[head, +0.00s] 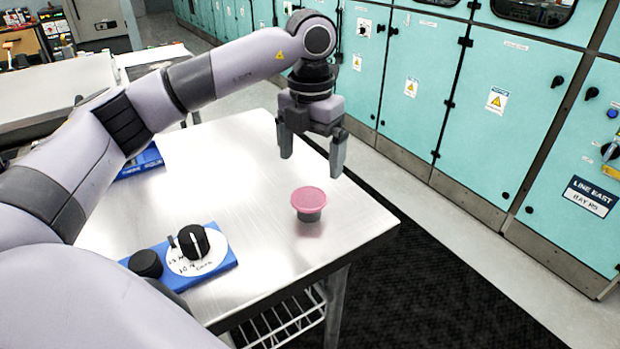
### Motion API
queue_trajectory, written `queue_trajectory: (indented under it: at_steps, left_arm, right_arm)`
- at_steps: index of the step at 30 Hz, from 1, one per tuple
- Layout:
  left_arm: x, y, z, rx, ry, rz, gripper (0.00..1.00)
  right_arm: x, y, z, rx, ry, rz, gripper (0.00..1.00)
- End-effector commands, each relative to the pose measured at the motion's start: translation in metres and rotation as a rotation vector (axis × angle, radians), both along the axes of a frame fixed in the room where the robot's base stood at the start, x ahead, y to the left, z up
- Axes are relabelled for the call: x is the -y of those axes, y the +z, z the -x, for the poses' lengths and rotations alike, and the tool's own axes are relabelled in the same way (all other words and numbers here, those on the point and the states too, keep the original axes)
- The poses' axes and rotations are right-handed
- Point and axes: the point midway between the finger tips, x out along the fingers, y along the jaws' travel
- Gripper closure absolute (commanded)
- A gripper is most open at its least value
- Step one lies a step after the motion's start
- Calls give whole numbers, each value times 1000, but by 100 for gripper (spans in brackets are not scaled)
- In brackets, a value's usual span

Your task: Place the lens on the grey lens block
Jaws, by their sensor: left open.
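A pink round disc, which looks like the lens (309,198), sits flat on top of a short dark grey cylinder, which looks like the grey lens block (309,215). Both stand upright near the right edge of the metal table. The disc is a little wider than the grey part and overhangs it. My left gripper (312,160) is above and slightly behind the pink disc, pointing down. Its two fingers are apart, with nothing between them, and do not appear to touch the disc. My right gripper is not in view.
A blue module (222,262) with a black knob on a white dial and a second black knob (146,263) lies at the table's front left. Another blue module (150,157) is partly hidden behind my left arm. The metal table (240,170) is clear between them. Teal cabinets (520,120) stand behind.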

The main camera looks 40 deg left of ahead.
Motion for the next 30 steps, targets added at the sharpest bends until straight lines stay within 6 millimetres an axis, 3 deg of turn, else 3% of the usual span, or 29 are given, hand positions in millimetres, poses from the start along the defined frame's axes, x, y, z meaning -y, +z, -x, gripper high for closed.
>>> queue_trajectory:
  at_steps: [3, 9, 30]
  left_arm:
    - [0, 23, -1, 3, 0, 0, 2]
    - [0, 44, 0, 1, 0, 0, 2]
    - [0, 47, 0, -1, 0, 0, 2]
  right_arm:
    - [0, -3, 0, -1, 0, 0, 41]
    - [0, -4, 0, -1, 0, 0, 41]
    - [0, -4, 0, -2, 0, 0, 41]
